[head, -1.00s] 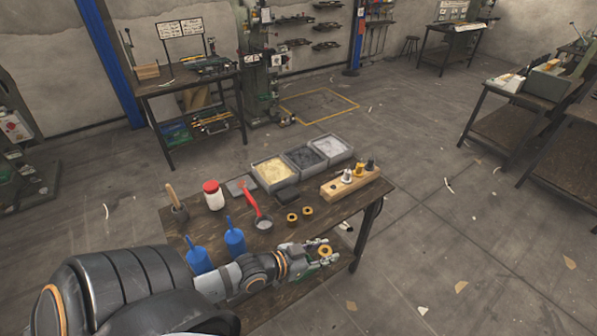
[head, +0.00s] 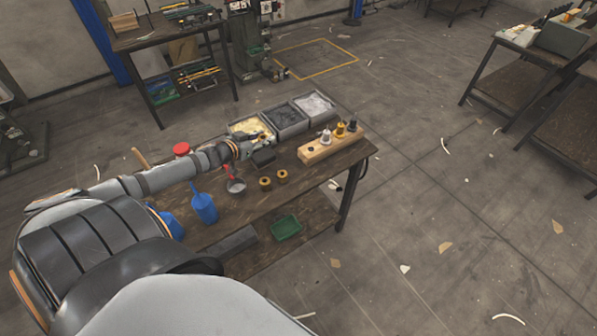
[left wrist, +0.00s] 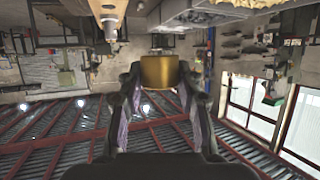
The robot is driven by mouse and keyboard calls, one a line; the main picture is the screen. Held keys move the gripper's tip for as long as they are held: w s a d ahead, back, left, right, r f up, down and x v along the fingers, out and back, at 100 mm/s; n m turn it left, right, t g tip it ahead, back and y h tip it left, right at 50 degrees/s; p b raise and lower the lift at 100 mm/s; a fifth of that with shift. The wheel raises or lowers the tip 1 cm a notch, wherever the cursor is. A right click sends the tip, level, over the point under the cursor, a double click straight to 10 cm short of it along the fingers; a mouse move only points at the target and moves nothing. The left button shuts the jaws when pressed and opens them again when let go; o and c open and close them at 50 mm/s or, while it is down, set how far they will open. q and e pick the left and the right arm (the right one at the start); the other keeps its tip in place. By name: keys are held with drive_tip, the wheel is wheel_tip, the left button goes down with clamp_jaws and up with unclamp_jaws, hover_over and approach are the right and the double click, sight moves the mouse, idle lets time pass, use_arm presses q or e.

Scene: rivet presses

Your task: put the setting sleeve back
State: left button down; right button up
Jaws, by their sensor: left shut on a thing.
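My left gripper (head: 258,140) is over the back of the table, by the yellow-filled tray. In the left wrist view it is shut on a short brass sleeve (left wrist: 160,73), held between the two fingertips. In the head view I cannot make out that sleeve. The wooden rack block (head: 318,151) is just right of my gripper and apart from it. My right gripper is not in view.
Two brass rings (head: 265,183) lie on the table (head: 253,208). Trays with yellow, dark (head: 287,119) and pale (head: 315,104) contents line the back. A green bin (head: 286,227) sits below.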

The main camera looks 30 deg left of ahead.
use_arm(q)
drive_tip(key=w+d+f+b, duration=0.2)
drive_tip(key=d, duration=0.1)
drive_tip(key=w+d+f+b, duration=0.2)
drive_tip(key=d+f+b, duration=0.1)
drive_tip(key=w+d+f+b, duration=0.2)
drive_tip(key=d, duration=0.1)
drive_tip(key=shift+d+f+b, duration=0.2)
drive_tip(key=shift+d+b, duration=0.05)
drive_tip(key=shift+b, duration=0.1)
drive_tip(key=shift+w+d+f, duration=0.1)
drive_tip(key=shift+d+f, duration=0.05)
drive_tip(key=shift+f, duration=0.85)
drive_tip(key=shift+w+d+f, duration=0.1)
drive_tip(key=shift+d+f, duration=0.05)
drive_tip(key=shift+f, duration=0.8)
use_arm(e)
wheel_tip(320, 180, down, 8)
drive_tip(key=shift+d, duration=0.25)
use_arm(q)
drive_tip(key=shift+f, duration=0.15)
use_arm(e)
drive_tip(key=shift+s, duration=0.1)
use_arm(q)
drive_tip(key=shift+s+f+b, duration=0.15)
drive_tip(key=shift+f+b, duration=0.3)
drive_tip(key=shift+b, duration=0.2)
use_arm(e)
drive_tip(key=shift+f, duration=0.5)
